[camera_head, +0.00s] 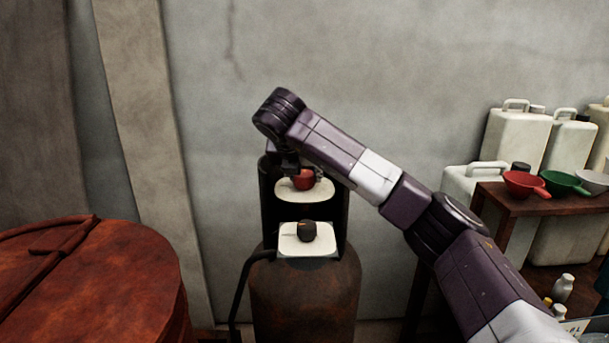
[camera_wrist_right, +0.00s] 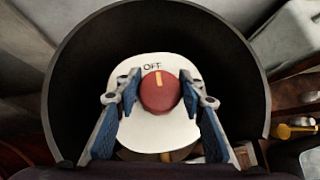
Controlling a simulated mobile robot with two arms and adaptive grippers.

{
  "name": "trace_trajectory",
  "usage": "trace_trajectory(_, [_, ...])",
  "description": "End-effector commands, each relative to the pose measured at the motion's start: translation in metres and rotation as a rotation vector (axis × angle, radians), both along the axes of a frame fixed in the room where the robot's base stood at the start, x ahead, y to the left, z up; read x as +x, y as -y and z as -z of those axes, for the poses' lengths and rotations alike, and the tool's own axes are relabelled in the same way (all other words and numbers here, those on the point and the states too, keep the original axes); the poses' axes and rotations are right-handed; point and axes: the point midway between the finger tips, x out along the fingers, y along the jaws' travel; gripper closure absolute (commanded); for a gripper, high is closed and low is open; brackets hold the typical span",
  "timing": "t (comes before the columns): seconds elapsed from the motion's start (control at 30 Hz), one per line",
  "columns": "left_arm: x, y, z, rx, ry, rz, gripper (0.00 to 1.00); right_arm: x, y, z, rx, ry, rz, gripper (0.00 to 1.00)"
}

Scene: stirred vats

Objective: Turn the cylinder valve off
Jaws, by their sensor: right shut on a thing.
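The gas cylinder (camera_head: 304,293) stands upright, dark and rusty, against the wall, with a dark collar around its top. A red valve knob (camera_head: 303,180) sits on a white plate inside the collar. In the right wrist view, the red knob (camera_wrist_right: 160,95) has a yellow mark at its top edge, pointing at the word OFF on the white plate (camera_wrist_right: 157,127). My right gripper (camera_wrist_right: 159,92) has one blue-padded finger on each side of the knob and is shut on it. A black knob (camera_head: 307,230) with an orange mark sits on a lower white plate. My left gripper is not visible.
A rusty red drum (camera_head: 95,285) stands at the left. At the right, a wooden stand (camera_head: 519,205) holds red and green scoops, with white jugs (camera_head: 518,138) behind it. Small bottles (camera_head: 562,288) are at the lower right.

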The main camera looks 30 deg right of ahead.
Motion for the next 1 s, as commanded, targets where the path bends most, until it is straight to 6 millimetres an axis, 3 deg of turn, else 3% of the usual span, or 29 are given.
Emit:
trace_trajectory(0.27, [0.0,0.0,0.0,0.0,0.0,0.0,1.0,0.0,0.001,-0.001,0.0,0.001,0.003,0.88])
trace_trajectory(0.3, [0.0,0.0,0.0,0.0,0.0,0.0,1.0,0.0,0.001,0.0,0.0,0.001,0.003,0.61])
trace_trajectory(0.47, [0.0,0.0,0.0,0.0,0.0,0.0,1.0,0.0,0.001,0.0,0.001,0.0,0.002,0.45])
trace_trajectory(0.77, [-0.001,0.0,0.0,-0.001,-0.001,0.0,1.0,-0.001,-0.001,-0.001,0.001,0.0,0.001,0.45])
trace_trajectory(1.0, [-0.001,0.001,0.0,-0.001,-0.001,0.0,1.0,-0.018,-0.016,-0.026,0.0,0.005,-0.002,0.45])
